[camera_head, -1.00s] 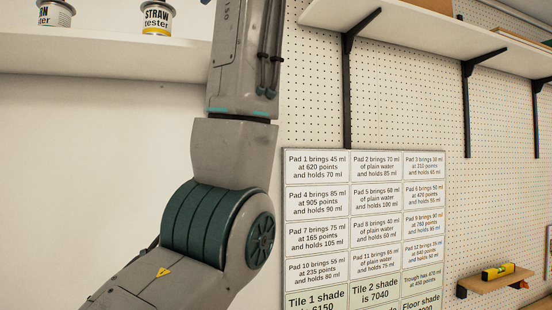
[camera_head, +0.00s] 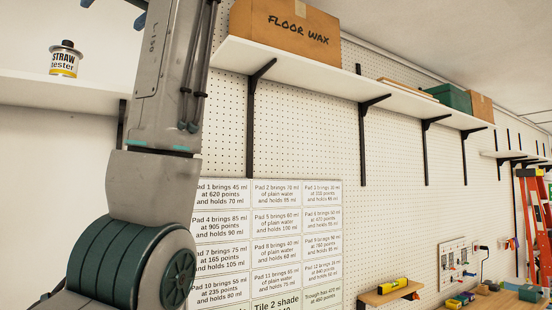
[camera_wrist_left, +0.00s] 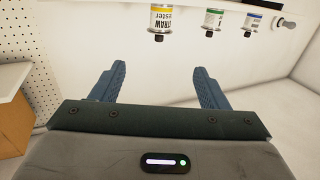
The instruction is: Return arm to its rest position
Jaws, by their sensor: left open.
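My left arm rises along the left side of the head view. Only the blue fingertips of my left gripper (camera_head: 114,8) show there, at the top left edge. In the left wrist view, the left gripper (camera_wrist_left: 158,82) has its two blue fingers spread wide apart with nothing between them. My right gripper is not in view.
A pegboard wall carries a printed chart (camera_head: 265,235), partly hidden by my arm. A floor wax box (camera_head: 290,33) stands on the upper white shelf (camera_head: 330,78). A small wooden shelf (camera_head: 390,294) holds a yellow level (camera_head: 394,285). An orange ladder (camera_head: 536,225) stands far right.

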